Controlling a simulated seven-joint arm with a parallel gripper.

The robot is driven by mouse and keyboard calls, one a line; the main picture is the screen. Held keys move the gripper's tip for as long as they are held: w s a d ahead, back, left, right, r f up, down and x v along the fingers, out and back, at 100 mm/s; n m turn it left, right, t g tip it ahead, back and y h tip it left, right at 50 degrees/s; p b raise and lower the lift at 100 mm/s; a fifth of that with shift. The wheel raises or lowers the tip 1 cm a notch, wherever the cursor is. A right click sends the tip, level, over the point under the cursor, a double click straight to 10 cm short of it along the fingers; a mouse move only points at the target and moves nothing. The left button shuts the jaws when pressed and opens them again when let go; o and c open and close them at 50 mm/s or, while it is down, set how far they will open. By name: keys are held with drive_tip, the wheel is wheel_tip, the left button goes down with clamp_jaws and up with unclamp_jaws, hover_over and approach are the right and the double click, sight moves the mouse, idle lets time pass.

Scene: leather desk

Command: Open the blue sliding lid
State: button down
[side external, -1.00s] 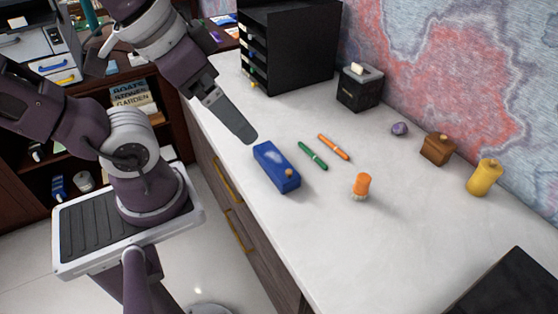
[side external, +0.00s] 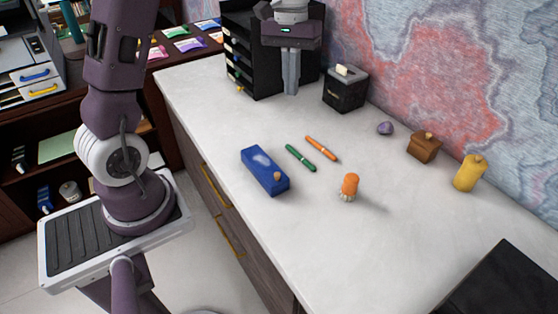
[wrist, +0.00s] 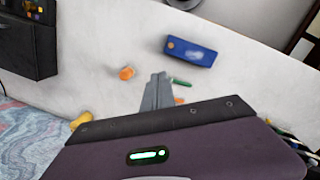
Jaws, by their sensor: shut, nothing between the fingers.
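A blue box with a sliding lid (side external: 264,170) lies on the white desk top near its front edge. A small orange-brown knob (side external: 278,176) sits at its near end, and the lid looks closed. In the wrist view the blue box (wrist: 190,52) is beyond my fingertips, up and to the right. My gripper (side external: 291,92) is at the back of the desk, in front of the black shelf unit, fingers together and pointing down, well apart from the box. In the wrist view my gripper (wrist: 158,77) is shut and empty.
A green pen (side external: 301,158) and an orange pen (side external: 321,148) lie just right of the box. An orange bottle (side external: 349,187) stands nearby. A black bin (side external: 345,88), purple stone (side external: 385,128), brown box (side external: 423,147) and yellow canister (side external: 469,172) line the wall side.

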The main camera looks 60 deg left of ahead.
drive_tip(key=w+a+f+n+g+h, duration=0.1)
drive_tip(key=w+a+f, duration=0.1)
drive_tip(key=a+f, duration=0.35)
drive_tip(key=w+a+f+n+g+h, duration=0.1)
drive_tip(key=w+a+f+n, duration=0.1)
drive_tip(key=f, duration=0.7)
approach(280, 170)
drive_tip(key=shift+g, duration=0.3)
drive_tip(key=f, duration=0.5)
drive_tip(key=shift+d+f, duration=0.3)
drive_tip(key=shift+s+d+r, duration=0.1)
drive_tip(key=shift+s+d, duration=0.75)
drive_tip(key=shift+d, duration=0.05)
drive_tip(key=shift+s+d, duration=0.35)
drive_tip(key=shift+d, duration=0.05)
drive_tip(key=d, duration=1.6)
drive_tip(key=shift+w+d, duration=0.1)
drive_tip(key=shift+d, duration=0.15)
